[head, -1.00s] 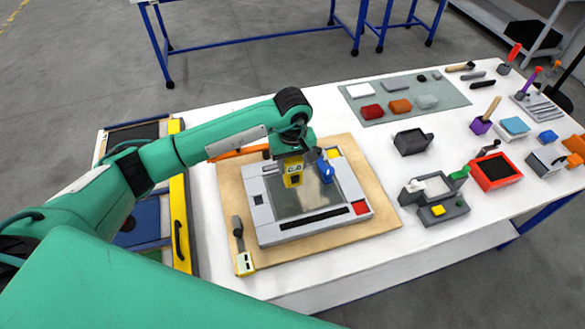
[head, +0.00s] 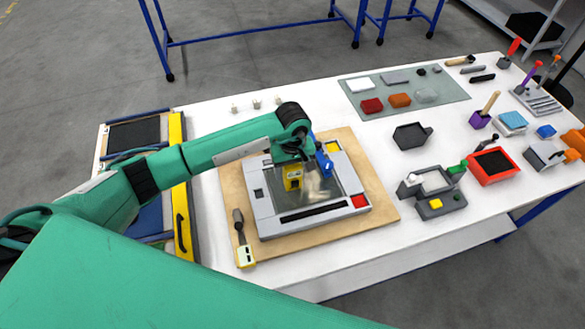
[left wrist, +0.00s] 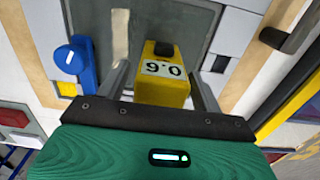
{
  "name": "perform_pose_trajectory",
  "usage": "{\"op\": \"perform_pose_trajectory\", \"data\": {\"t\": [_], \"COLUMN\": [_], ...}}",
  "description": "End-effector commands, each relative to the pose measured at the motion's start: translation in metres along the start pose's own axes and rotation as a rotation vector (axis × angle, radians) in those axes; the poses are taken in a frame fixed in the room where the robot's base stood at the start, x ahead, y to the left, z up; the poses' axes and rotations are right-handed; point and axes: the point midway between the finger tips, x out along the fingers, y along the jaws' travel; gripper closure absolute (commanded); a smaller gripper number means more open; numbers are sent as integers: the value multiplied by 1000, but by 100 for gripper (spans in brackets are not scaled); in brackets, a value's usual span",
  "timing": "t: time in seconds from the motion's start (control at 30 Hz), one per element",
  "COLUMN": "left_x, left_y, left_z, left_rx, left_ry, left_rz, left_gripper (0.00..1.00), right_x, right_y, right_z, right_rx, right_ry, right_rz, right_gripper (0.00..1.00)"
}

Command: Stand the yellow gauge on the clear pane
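The yellow gauge (head: 293,178) is on or just over the clear pane (head: 314,199), in the grey frame (head: 266,219); I cannot tell whether its foot touches. In the left wrist view the gauge (left wrist: 162,90) shows a white number label and a dark end, and the pane (left wrist: 190,28) lies behind it. My left gripper (left wrist: 162,80) has one finger on each side of the gauge, with a narrow gap beside it, so it looks open. In the head view the arm hides much of this gripper (head: 294,164). My right gripper is not in view.
A blue clamp-like part (head: 324,164) stands at the pane's edge, close to the gauge, also in the left wrist view (left wrist: 80,62). A dark-handled tool (head: 239,226) and a yellow-and-white block (head: 245,256) lie on the wooden board (head: 375,222). Several trays stand farther right.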

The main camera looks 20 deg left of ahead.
Motion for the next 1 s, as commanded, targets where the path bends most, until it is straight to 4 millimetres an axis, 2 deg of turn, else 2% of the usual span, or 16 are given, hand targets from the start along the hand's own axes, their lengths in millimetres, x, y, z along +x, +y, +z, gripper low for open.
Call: {"op": "perform_pose_trajectory", "data": {"t": [0.37,0.43,0.57,0.8,1.0], "left_x": [-4,-7,-28,-77,-107], "left_y": [0,1,0,0,0], "left_z": [0,-1,-2,-1,-1], "left_rx": [0,1,2,1,-1], "left_ry": [0,2,5,5,3], "left_rz": [0,3,2,3,1], "left_gripper": [33,33,33,33,33], "right_x": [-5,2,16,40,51], "right_y": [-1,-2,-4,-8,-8], "right_z": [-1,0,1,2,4], "right_rx": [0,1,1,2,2], "right_ry": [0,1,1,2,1], "right_rz": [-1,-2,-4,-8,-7], "right_gripper": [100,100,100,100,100]}}
